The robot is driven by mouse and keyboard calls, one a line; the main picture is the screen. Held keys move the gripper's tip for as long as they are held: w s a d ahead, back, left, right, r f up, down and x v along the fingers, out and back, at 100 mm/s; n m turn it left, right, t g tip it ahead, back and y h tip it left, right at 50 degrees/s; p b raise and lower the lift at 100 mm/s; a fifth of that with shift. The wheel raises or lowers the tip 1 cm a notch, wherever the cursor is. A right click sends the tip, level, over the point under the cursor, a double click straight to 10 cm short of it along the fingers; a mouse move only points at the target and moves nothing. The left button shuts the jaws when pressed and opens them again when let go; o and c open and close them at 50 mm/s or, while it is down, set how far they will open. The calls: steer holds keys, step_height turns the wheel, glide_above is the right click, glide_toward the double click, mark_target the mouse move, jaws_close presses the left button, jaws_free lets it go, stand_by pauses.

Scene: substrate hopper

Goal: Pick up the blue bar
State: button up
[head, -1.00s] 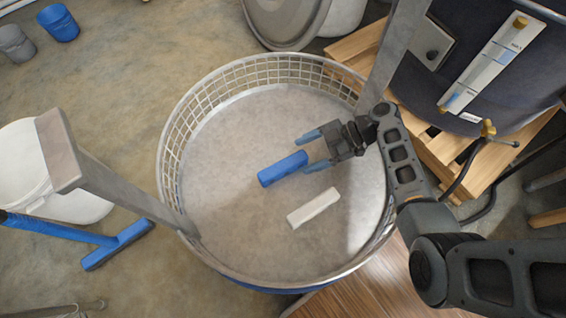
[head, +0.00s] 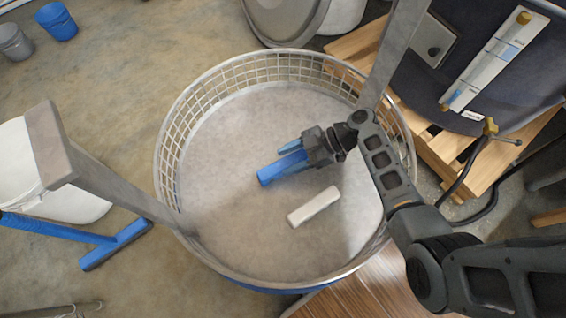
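The blue bar (head: 275,171) lies on the grey floor of the round basket (head: 225,225), left of centre. My gripper (head: 293,161) is low at the bar's right end, with its fingers on either side of the bar. The far finger has a blue tip and stands along the bar's upper edge. The fingers look spread, and the bar lies as before. The gripper body hides the bar's right end, and finger contact is not clear.
A white bar (head: 314,207) lies just below and right of the blue bar. The basket's mesh rim surrounds both, with grey uprights (head: 125,195) at left and upper right. A wooden pallet (head: 440,150) and dark tank (head: 470,70) stand at right. The basket's left floor is clear.

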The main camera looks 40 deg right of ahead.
steer(key=c, duration=0.8)
